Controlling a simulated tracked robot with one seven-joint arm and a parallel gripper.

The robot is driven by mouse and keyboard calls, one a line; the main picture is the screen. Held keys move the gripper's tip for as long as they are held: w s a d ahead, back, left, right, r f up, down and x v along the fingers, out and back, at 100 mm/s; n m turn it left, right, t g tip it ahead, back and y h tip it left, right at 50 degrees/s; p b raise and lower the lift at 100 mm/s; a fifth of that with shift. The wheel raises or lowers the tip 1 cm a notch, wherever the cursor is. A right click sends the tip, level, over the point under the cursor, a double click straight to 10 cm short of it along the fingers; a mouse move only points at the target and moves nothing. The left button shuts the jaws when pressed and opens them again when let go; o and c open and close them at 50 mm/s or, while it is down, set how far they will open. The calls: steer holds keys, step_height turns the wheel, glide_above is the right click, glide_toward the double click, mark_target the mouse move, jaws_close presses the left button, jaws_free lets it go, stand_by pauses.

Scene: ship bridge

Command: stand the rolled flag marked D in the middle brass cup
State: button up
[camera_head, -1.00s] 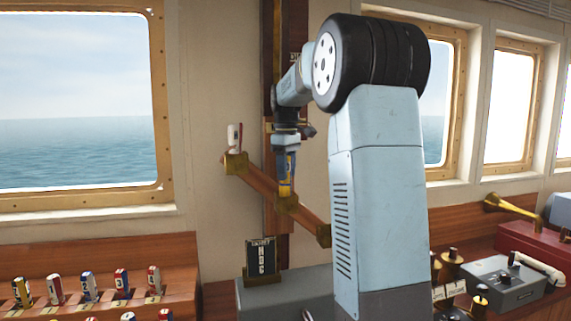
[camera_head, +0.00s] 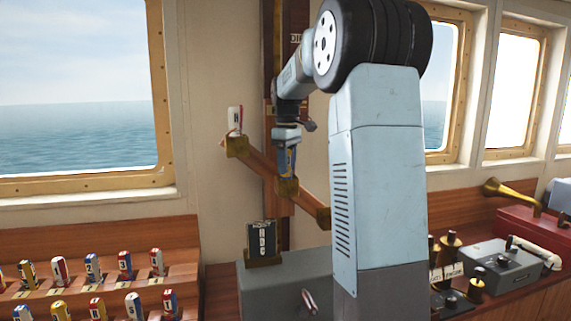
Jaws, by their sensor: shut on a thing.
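A slanted wooden bar (camera_head: 260,168) on the wall bears three brass cups. The left, highest cup (camera_head: 237,147) holds a red and white rolled flag (camera_head: 235,119). The middle cup (camera_head: 287,188) is below my gripper (camera_head: 288,148). My gripper points down and is shut on a blue and yellow rolled flag (camera_head: 291,160), upright, its lower end at the middle cup and apparently inside its mouth. Its letter is too small to read. The right, lowest cup (camera_head: 323,217) shows no flag; my arm's column is just beside it.
A wooden rack (camera_head: 110,285) with several rolled flags stands at lower left. A small black letter board (camera_head: 262,240) stands on a grey box (camera_head: 268,285) below the cups. A brass horn (camera_head: 505,190) and a grey telephone set (camera_head: 502,265) are at right.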

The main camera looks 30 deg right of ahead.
steer(key=o, duration=1.1)
steer(key=shift+o, duration=0.2)
steer(key=shift+r, duration=0.15)
step_height(320, 180, up, 14)
steer(key=shift+f, duration=0.25)
